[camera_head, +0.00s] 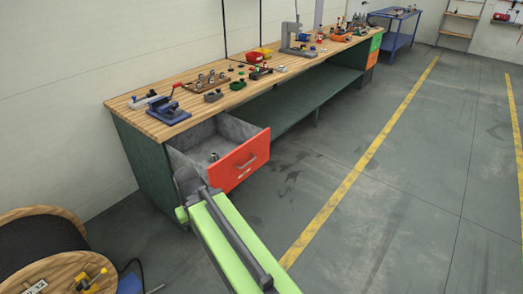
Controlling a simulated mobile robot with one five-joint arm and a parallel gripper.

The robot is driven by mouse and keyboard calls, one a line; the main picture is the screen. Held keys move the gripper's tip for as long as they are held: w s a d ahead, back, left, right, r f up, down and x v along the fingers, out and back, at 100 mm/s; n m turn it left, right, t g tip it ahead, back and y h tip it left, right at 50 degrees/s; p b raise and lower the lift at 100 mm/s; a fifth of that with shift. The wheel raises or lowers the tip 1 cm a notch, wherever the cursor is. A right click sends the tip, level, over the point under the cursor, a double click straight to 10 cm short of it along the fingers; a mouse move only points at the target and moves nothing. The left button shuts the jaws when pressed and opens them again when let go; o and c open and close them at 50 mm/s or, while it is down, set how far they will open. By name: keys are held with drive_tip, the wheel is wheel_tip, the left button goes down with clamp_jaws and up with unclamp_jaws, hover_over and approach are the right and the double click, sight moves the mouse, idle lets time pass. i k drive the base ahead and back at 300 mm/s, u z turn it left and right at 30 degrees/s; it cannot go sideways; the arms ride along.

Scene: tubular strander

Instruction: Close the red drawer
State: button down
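The red drawer (240,163) is pulled out from the left end of the long workbench. Its red front has a metal handle, and its grey inside shows, with a small metal part (214,156) in it. My green arm reaches up from the bottom of the view. My gripper (187,181) is at the arm's far end, just left of the drawer's red front and overlapping its lower left edge in the picture. I cannot tell if it touches the drawer. The fingers are dark and too small to tell whether they are open.
The wooden benchtop (225,99) holds a blue vise (168,111), bins and several tools. A cable reel (42,250) stands at the lower left. A blue table (397,24) is at the back. The floor right of the bench is clear, with yellow lines.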

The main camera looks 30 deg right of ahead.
sight(243, 148)
drive_tip(key=i, duration=0.9)
